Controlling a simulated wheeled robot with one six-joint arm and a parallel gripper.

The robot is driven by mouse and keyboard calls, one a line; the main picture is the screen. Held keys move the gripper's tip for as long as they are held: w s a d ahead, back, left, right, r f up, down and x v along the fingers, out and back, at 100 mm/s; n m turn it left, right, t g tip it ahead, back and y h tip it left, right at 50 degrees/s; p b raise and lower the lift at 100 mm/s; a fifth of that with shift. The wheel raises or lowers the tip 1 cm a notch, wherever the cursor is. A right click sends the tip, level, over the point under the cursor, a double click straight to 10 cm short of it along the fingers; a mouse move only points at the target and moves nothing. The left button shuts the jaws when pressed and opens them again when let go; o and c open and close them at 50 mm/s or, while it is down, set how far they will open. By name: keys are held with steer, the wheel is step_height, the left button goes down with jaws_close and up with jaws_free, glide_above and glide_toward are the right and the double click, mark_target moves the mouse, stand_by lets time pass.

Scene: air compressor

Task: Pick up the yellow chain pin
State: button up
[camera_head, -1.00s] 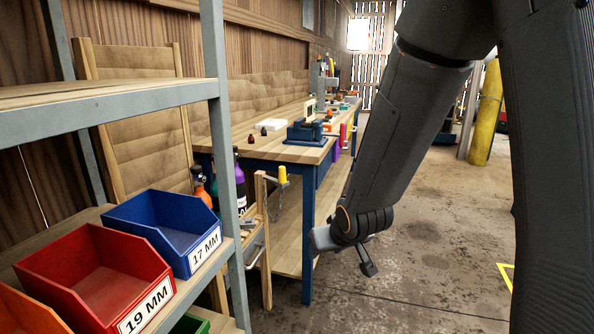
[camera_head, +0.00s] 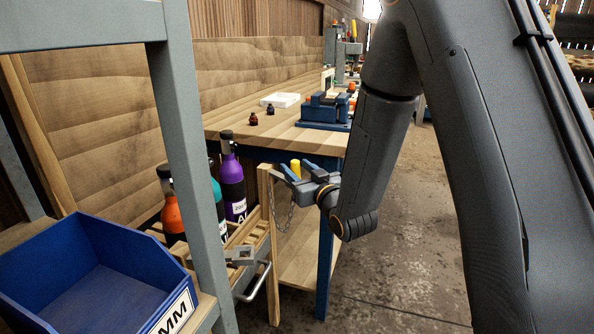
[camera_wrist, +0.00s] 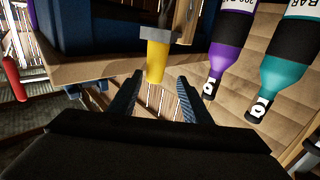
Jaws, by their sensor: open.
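The yellow chain pin (camera_head: 295,168) stands upright at the top of a wooden post at the workbench's near corner. A metal chain (camera_head: 283,212) hangs below it. My gripper (camera_head: 291,175) is open and empty, with its fingers pointing towards the pin. In the wrist view, the pin (camera_wrist: 156,62) hangs from a grey holder (camera_wrist: 158,34) in an inverted picture. It lies just ahead of the gap between my two fingertips (camera_wrist: 160,84), slightly left of its middle. No contact with the fingers shows.
Purple (camera_head: 231,182), teal (camera_head: 217,205) and orange (camera_head: 171,208) bottles stand in a wooden rack left of the post. The workbench (camera_head: 228,118) holds a blue vise (camera_head: 322,110). A shelf with a blue bin (camera_head: 95,275) is at the near left. Open floor lies right.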

steer(key=x, duration=0.7)
steer(key=shift+w+d+f, duration=0.2)
steer(key=shift+w+d, duration=0.15)
jaws_close()
step_height(320, 180, up, 10)
steer(key=shift+p, duration=0.3)
steer(key=shift+f, duration=0.1)
stand_by(0.4)
